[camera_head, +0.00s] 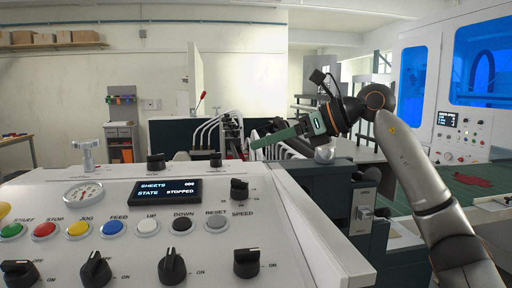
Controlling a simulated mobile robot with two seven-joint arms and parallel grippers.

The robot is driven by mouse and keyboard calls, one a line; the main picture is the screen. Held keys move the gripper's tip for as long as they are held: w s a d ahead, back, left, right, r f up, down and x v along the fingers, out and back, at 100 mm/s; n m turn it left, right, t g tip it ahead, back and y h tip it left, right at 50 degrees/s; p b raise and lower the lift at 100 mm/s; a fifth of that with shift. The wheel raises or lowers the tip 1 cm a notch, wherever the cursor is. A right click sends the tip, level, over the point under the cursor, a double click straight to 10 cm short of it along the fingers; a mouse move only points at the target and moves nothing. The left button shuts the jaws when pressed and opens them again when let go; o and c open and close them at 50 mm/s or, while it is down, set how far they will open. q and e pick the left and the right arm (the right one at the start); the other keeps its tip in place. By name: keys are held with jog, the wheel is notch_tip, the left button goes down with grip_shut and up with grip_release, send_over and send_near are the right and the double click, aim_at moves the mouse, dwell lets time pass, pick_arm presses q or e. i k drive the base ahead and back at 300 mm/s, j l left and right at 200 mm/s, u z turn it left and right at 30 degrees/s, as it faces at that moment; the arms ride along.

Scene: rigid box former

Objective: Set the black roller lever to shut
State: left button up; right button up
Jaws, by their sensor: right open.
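My right arm comes in from the right, and its gripper (258,141) points left over the far side of the machine, among pale curved bars. The gripper is open; the gap between its fingers is hard to make out at this angle. I cannot pick out the black roller lever with certainty. Small dark and red parts (233,150) crowd the area just left of the fingertips, and the gripper and wrist hide part of what lies behind. I cannot tell whether the fingers touch anything. My left gripper is not in view.
A white control panel (110,195) fills the front left, with coloured buttons, black knobs and a display (166,191) reading "STATE STOPPED". A thin lever with a red tip (202,97) stands behind it. Pale curved bars (205,130) crowd the gripper. A white cabinet with blue windows stands right.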

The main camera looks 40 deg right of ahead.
aim_at(385, 212)
jog(key=k+l, duration=1.2)
jog(key=k, duration=0.1)
